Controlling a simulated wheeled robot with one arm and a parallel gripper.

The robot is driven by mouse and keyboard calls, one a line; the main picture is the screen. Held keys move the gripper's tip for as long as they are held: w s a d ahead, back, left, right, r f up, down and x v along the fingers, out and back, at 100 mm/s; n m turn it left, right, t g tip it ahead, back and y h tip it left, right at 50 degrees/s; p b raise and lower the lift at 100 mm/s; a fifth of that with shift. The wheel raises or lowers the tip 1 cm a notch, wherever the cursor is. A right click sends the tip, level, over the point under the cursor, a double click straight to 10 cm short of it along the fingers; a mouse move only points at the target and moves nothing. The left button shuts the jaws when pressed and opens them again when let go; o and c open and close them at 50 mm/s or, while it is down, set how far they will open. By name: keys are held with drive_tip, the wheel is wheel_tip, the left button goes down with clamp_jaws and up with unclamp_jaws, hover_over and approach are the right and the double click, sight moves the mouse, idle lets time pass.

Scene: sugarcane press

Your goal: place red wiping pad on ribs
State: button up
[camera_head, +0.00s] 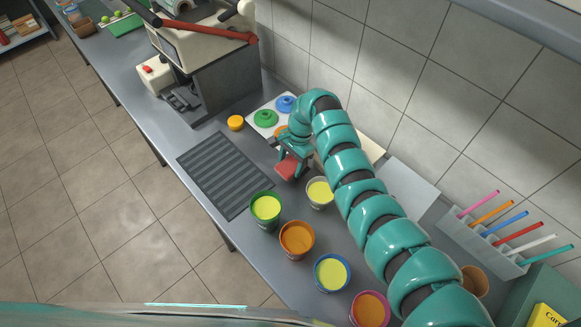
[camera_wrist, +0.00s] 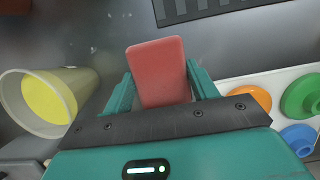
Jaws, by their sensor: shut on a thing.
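My gripper (camera_head: 290,158) is shut on the red wiping pad (camera_head: 287,168) and holds it above the grey counter, to the right of the ribs. In the wrist view the pad (camera_wrist: 159,72) sits between the two teal fingers (camera_wrist: 160,88) and juts out past them. The dark ribbed mat (camera_head: 226,173) lies flat on the counter, bare on top. Only an edge of the ribs (camera_wrist: 205,8) shows at the top of the wrist view. The pad is apart from the ribs.
Cups of juice stand in front, the nearest being green (camera_head: 265,209) and white (camera_head: 319,192). A white tray with coloured lids (camera_head: 258,120) lies behind my gripper. The press (camera_head: 205,75) stands at the back left.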

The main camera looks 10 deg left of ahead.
sight(292, 163)
drive_tip(key=shift+f, duration=1.5)
drive_tip(key=o, duration=0.9)
drive_tip(key=shift+f, duration=0.1)
drive_tip(key=shift+o, duration=0.2)
drive_tip(key=shift+w+r, duration=0.1)
drive_tip(key=shift+r, duration=0.1)
drive_tip(key=b+v, duration=0.2)
drive_tip(key=v, duration=0.8)
drive_tip(key=shift+w+r, duration=0.1)
drive_tip(key=shift+r, duration=0.25)
drive_tip(key=shift+w+d+r, duration=0.1)
drive_tip(key=shift+r, duration=0.4)
drive_tip(key=shift+r, duration=0.1)
